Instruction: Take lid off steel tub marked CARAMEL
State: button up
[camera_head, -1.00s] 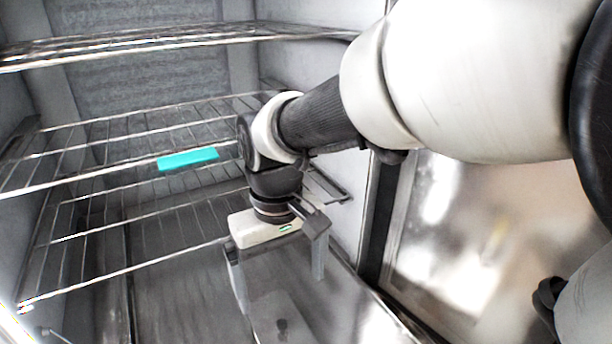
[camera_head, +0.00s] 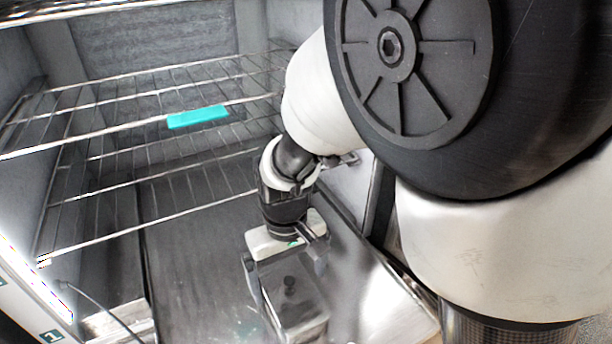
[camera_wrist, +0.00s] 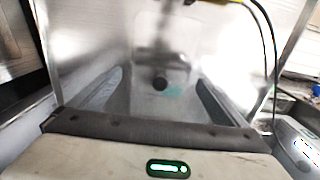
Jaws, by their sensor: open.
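No CARAMEL marking is readable. I cannot tell how high the fingertips are above the lid.
Wire shelves (camera_head: 150,172) fill the cabinet's left side, with a turquoise piece (camera_head: 198,117) on a shelf's front edge. A cable (camera_head: 100,305) hangs at lower left. The cabinet's right wall is close beside my gripper.

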jog(key=shift+c, duration=0.2)
jog(key=c, duration=1.1)
jog(key=shift+r, duration=0.1)
